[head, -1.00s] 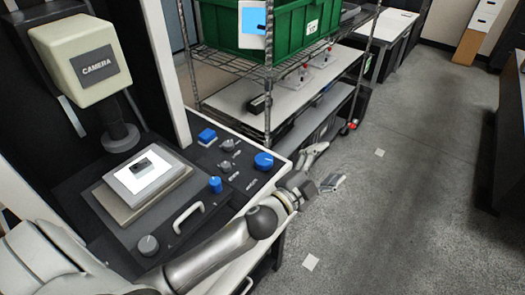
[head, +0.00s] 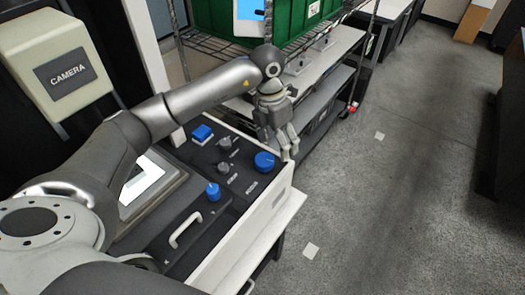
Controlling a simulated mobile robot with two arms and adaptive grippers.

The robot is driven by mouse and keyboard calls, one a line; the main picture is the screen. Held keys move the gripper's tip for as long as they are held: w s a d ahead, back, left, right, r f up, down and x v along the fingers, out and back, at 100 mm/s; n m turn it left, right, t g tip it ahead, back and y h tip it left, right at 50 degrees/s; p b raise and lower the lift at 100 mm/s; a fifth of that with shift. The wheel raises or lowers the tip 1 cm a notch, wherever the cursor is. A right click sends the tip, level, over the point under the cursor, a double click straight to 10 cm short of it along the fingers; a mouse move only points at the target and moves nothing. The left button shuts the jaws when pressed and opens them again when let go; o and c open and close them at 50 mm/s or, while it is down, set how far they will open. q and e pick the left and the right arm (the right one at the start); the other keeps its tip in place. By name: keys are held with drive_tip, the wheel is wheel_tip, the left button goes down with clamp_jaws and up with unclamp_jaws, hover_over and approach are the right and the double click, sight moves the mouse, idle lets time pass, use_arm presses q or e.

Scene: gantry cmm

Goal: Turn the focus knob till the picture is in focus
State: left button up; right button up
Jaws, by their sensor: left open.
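A large blue knob (head: 264,162) stands at the right end of the black control panel. A smaller blue knob (head: 212,191) stands nearer the white handle. The panel labels are too small to read, so I cannot tell which is the focus knob. My left gripper (head: 289,151) is open and empty, fingers pointing down, just right of the large blue knob and apparently apart from it. A white picture plate (head: 145,184) lies under the camera head, partly hidden by my left arm. My right gripper is not in view.
The panel also has a blue square button (head: 202,133), a dark grey knob (head: 224,143) and a white handle (head: 186,228). The camera head (head: 62,75) stands at the left. A wire shelf with a green crate (head: 300,18) is behind. Open floor (head: 390,210) lies right.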

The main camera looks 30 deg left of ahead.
sight(264, 159)
use_arm(q)
drive_tip(key=a+y, duration=0.2)
drive_tip(key=a, duration=0.2)
wheel_tip(264, 159, down, 8)
drive_tip(key=p, duration=0.3)
drive_tip(key=shift+w+f, duration=0.1)
drive_tip(key=shift+f, duration=0.05)
drive_tip(key=shift+f+p, duration=0.3)
drive_tip(key=shift+f, duration=0.25)
drive_tip(key=c, duration=1)
